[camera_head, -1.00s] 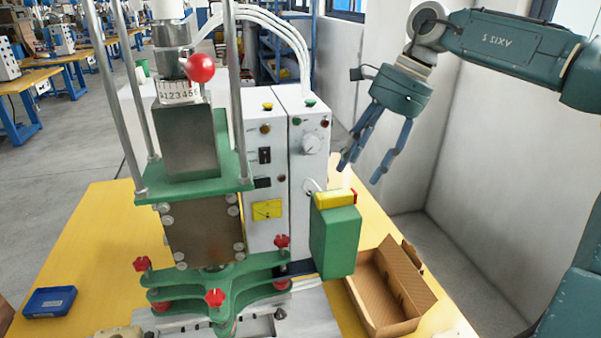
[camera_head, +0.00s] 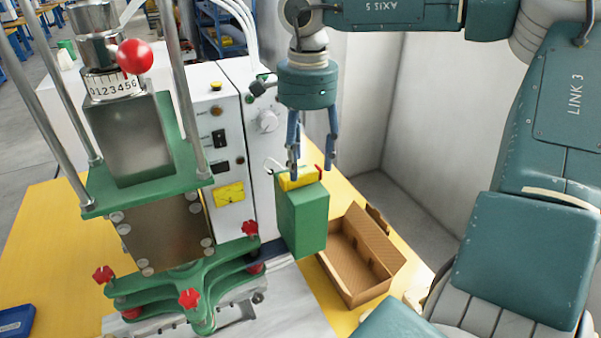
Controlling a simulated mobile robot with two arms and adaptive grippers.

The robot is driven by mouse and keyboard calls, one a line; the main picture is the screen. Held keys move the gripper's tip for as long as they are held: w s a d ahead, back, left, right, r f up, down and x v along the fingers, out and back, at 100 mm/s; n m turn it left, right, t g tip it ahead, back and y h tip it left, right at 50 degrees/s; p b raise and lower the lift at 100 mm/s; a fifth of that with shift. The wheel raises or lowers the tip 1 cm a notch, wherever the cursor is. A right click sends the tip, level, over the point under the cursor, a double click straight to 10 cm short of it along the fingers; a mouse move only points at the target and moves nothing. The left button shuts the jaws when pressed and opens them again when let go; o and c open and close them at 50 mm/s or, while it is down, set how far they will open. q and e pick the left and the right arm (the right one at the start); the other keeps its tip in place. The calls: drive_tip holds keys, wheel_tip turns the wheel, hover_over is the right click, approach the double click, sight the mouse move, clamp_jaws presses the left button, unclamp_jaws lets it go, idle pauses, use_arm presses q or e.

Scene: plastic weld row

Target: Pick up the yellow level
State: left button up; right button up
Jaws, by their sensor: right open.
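The yellow level (camera_head: 305,180) with a red end lies on top of a green block (camera_head: 303,222) at the right side of the machine. My right gripper (camera_head: 312,168) is open and points down just above the level. Its left finger comes down at the level and covers a bit of it; I cannot tell whether it touches. The right finger is by the red end. Nothing is held between the fingers. My left gripper is not in view.
The green and steel welding machine (camera_head: 152,205) with red knobs stands left of the block. White control cabinets (camera_head: 262,150) stand close behind the gripper. An open cardboard box (camera_head: 372,285) is on the yellow table (camera_head: 40,225) at right. A blue tray (camera_head: 14,322) is at lower left.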

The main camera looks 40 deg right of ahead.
sight(306, 173)
drive_tip(key=shift+f+p, duration=0.3)
drive_tip(key=shift+f, duration=1.25)
drive_tip(key=shift+a, duration=0.1)
drive_tip(key=c, duration=1.3)
drive_tip(key=shift+o, duration=0.2)
drive_tip(key=shift+r, duration=0.15)
